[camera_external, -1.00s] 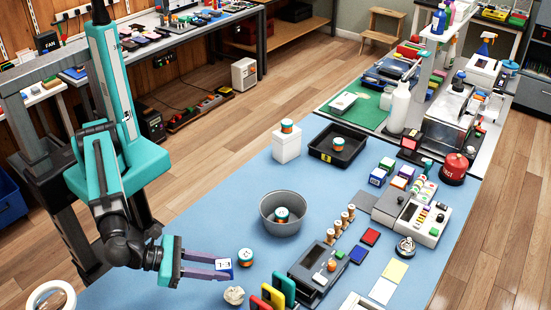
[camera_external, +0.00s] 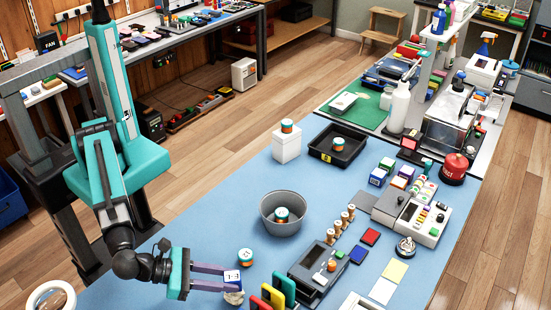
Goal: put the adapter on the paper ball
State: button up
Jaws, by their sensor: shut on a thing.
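My gripper (camera_external: 231,280) is shut on the adapter (camera_external: 232,276), a small block with a white marked top and a blue side. The paper ball (camera_external: 234,297) is a crumpled pale lump on the blue table. The adapter is over the ball in the picture and hides its upper part. I cannot tell whether the two touch.
A round orange and teal tin (camera_external: 245,256) stands just behind the adapter. Upright coloured panels (camera_external: 277,293) stand close on the right. A grey bowl (camera_external: 282,214) with a similar tin in it is farther back. The blue table (camera_external: 200,237) is clear to the left.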

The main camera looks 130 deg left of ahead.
jog(key=shift+f, duration=0.85)
jog(key=shift+f, duration=0.1)
jog(key=o, duration=1)
jog(key=shift+s+d+r, duration=0.1)
jog(key=shift+s+r, duration=0.05)
jog(key=shift+r, duration=0.05)
jog(key=v, duration=1.1)
jog(key=shift+s+d, duration=0.2)
jog(key=shift+d, duration=0.05)
jog(key=shift+r, duration=0.15)
